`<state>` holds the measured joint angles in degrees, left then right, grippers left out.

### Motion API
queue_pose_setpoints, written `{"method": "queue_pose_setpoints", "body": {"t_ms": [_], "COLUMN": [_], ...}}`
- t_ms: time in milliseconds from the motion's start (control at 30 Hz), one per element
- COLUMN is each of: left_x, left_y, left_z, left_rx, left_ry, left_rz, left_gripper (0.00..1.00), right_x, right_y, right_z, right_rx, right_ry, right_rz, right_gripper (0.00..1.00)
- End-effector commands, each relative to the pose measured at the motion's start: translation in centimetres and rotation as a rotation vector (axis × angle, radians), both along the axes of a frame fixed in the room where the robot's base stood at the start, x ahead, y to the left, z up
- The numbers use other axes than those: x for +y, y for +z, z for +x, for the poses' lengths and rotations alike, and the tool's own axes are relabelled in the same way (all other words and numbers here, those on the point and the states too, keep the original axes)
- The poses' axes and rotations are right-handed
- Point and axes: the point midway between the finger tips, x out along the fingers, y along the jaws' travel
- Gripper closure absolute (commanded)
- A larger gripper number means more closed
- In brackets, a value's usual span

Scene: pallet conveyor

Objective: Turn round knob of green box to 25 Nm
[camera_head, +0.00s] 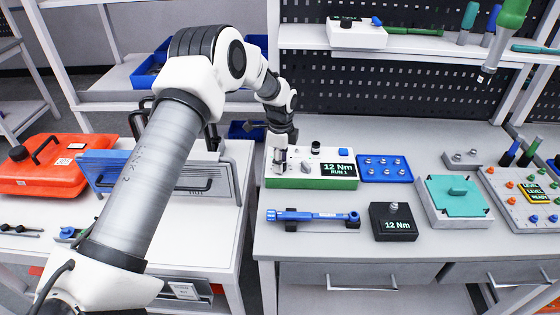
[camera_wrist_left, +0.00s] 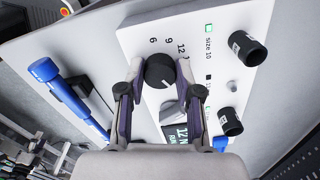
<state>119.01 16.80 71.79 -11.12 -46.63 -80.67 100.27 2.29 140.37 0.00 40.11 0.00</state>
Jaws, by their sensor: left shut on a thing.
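The green box (camera_head: 310,182) has a white top and a green base and stands on the right-hand bench. Its display (camera_head: 338,170) reads 12 Nm, RUN 1. My left gripper (camera_head: 279,158) points down at the left end of its top. In the left wrist view, the round black knob (camera_wrist_left: 159,71) sits between the fingertips of my left gripper (camera_wrist_left: 160,75), which is shut on it. Scale marks 6, 9 and 12 (camera_wrist_left: 168,45) show beside the knob. In the head view the gripper hides the knob. My right gripper is not in view.
Two black cylinders (camera_wrist_left: 247,48) and a grey lever (camera_head: 306,167) stand on the box top. A blue tray (camera_head: 385,175) is right of it. A blue torque wrench (camera_head: 310,216) and a dark 12 Nm display box (camera_head: 393,235) lie in front.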

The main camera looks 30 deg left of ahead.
Motion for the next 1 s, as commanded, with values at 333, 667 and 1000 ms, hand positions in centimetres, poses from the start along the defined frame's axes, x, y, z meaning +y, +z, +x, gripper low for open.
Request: {"method": "queue_pose_setpoints", "body": {"t_ms": [333,667,1000], "left_x": [-0.1,-0.1,-0.2], "left_y": [-0.2,3.2,10.9], "left_z": [-0.2,0.0,0.1], "left_rx": [0.006,0.000,0.005], "left_ry": [0.001,0.001,-0.001], "left_rz": [-0.002,-0.001,0.000], "left_gripper": [0.41,0.41,0.41], "right_x": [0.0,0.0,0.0], "right_y": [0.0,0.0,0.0], "right_z": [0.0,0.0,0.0], "right_rx": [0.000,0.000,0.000], "right_ry": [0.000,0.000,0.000], "right_rz": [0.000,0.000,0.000], "right_gripper": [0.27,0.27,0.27]}}
